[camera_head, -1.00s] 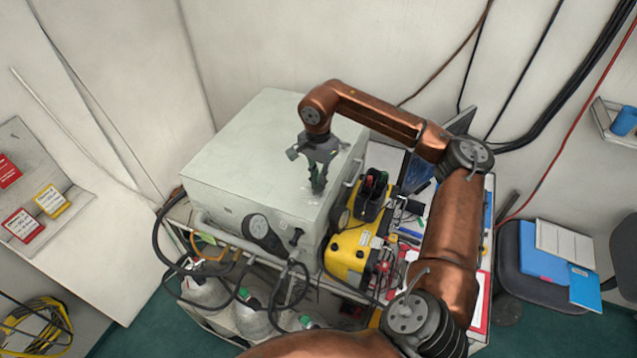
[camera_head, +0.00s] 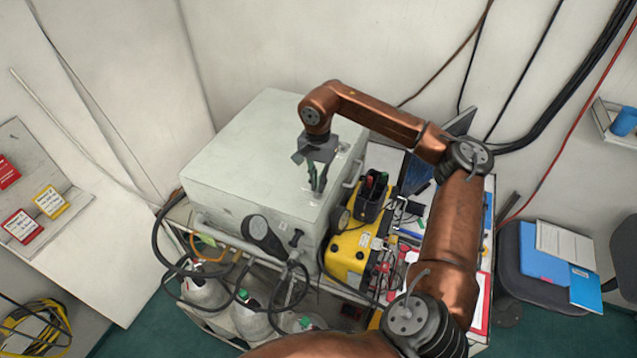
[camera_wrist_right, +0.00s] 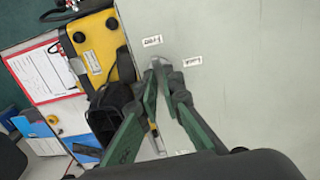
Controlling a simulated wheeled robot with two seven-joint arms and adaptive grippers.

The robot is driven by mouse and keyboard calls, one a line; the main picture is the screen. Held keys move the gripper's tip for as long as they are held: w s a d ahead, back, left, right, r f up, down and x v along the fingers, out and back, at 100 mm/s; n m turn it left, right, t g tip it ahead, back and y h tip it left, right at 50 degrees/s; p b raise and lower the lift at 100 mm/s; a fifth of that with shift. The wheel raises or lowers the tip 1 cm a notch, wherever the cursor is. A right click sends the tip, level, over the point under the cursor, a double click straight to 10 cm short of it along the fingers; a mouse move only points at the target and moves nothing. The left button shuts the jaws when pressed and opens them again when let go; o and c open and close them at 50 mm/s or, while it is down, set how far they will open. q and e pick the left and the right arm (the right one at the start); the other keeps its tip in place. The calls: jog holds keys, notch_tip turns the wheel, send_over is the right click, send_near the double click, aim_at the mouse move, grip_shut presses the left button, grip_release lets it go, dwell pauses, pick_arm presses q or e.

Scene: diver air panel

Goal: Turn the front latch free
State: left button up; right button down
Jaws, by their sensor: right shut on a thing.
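The pale grey box (camera_head: 250,150) stands on the cart, with the front latch on its lid near the right front edge. My right gripper (camera_head: 317,190) points down at this latch. In the right wrist view, the fingertips of my right gripper (camera_wrist_right: 161,68) are closed together on the small front latch (camera_wrist_right: 157,61). The fingers hide most of the latch, so its exact angle is hard to tell. Two small white labels, one (camera_wrist_right: 152,41) ahead of the tips and one (camera_wrist_right: 193,61) to their right, lie beside it. My left gripper is not in view.
A yellow device (camera_head: 348,250) with a black holder (camera_head: 371,205) stands close to the right of the box. A round gauge (camera_head: 262,233) and black hoses are in front, above gas cylinders (camera_head: 250,316). The lid's left half is clear.

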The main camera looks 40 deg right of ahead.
jog(key=c, duration=2.1)
grip_release()
jog(key=shift+w, duration=0.1)
notch_tip(320, 180, up, 12)
